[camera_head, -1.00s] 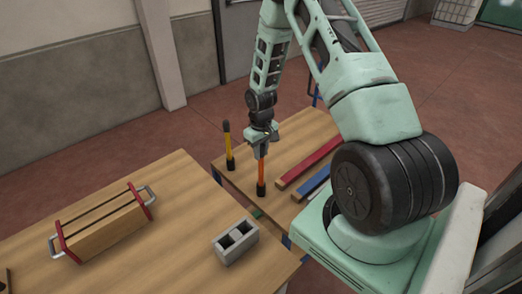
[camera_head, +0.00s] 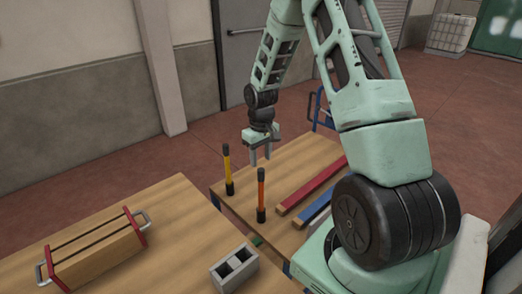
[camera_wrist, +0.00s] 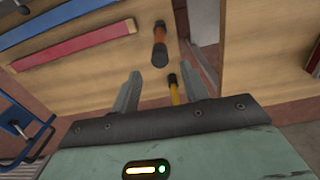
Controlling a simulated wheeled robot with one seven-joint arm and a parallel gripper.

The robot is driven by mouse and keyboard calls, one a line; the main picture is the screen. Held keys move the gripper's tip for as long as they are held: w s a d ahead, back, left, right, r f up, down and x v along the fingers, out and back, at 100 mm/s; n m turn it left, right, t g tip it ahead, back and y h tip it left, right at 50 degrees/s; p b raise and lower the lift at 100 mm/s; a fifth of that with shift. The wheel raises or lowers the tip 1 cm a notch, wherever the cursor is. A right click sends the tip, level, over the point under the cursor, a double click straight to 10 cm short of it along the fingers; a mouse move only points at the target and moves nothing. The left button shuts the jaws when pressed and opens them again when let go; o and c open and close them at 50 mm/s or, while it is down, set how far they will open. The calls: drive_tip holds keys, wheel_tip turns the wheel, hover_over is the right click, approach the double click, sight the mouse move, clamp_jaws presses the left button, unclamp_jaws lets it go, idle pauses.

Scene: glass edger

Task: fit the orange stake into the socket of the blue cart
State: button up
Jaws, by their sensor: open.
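The orange stake (camera_head: 261,196), with black ends, stands upright at the near edge of the blue cart's wooden deck (camera_head: 285,163). It also shows in the wrist view (camera_wrist: 160,42). Its foot is dark, and I cannot make out the socket around it. My gripper (camera_head: 261,162) is open and empty, above and behind the stake's top and apart from it. In the wrist view the jaws (camera_wrist: 160,82) are spread with nothing between them. The cart's blue handle (camera_head: 318,110) rises at the far end.
A similar yellow stake (camera_head: 228,172) stands upright left of the orange one. Red (camera_head: 318,182) and blue (camera_head: 316,208) bars lie on the deck to the right. A wooden table with a clamped wooden block (camera_head: 95,252) and a grey block (camera_head: 234,268) is nearer.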

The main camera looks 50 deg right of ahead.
wheel_tip(320, 180, up, 4)
drive_tip(key=shift+r+b, duration=0.1)
drive_tip(key=shift+b, duration=0.25)
drive_tip(key=s+a+r+n, duration=0.2)
drive_tip(key=a+r, duration=0.1)
drive_tip(key=a, duration=0.9)
drive_tip(key=s+a+r+n, duration=0.2)
drive_tip(key=s+a+r, duration=0.15)
drive_tip(key=a, duration=0.85)
drive_tip(key=s+a+r+n, duration=0.1)
drive_tip(key=s+a+n, duration=0.1)
drive_tip(key=s+a, duration=0.4)
drive_tip(key=s+a+r+n, duration=0.2)
drive_tip(key=s+a, duration=0.4)
drive_tip(key=s, duration=0.6)
drive_tip(key=shift+s+a+r+n+y, duration=0.25)
drive_tip(key=shift+s+a+n+y, duration=0.05)
drive_tip(key=shift+s+a+n, duration=0.1)
wheel_tip(320, 180, down, 4)
drive_tip(key=b, duration=0.4)
drive_tip(key=shift+f, duration=0.1)
